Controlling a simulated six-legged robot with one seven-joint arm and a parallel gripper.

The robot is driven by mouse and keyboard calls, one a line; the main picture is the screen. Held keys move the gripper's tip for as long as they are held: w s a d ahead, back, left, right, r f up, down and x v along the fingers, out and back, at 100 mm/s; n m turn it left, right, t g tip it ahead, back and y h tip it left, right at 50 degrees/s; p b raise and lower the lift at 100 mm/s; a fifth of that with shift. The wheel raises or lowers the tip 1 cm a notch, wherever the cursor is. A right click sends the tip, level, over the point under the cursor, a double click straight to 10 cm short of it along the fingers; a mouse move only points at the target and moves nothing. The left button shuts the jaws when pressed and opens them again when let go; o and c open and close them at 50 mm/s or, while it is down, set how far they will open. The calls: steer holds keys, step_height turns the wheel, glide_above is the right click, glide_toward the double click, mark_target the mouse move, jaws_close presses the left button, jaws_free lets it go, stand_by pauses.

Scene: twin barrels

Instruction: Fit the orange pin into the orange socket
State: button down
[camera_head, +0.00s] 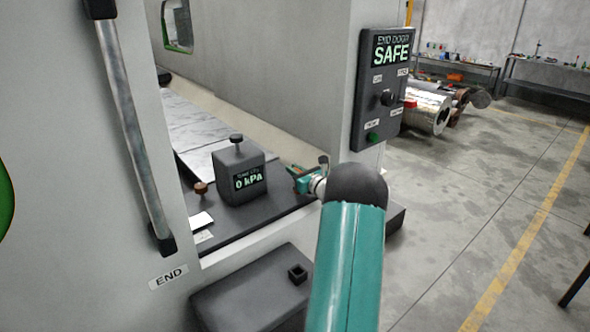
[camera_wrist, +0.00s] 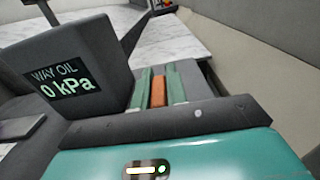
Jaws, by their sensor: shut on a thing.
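My gripper (camera_head: 307,181) is at the right end of the dark ledge in the machine opening, right of the grey gauge box. In the wrist view its two teal fingers (camera_wrist: 159,88) are shut on the orange pin (camera_wrist: 158,92), a narrow orange block lying between them. The pin cannot be made out in the head view. I cannot pick out an orange socket in either view. A small dark square socket (camera_head: 298,273) stands on the dark box below the opening, but no orange shows on it.
The grey gauge box (camera_head: 239,173), reading 0 kPa, stands close left of my gripper; it also shows in the wrist view (camera_wrist: 75,70). A brown knob (camera_head: 201,188) is left of it. A control panel (camera_head: 384,90) reads SAFE. Open floor (camera_head: 450,200) lies right.

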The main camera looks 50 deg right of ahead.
steer(key=shift+f, duration=0.55)
steer(key=c, duration=1.3)
jaws_free()
steer(key=v, duration=1.3)
steer(key=shift+s, duration=0.4)
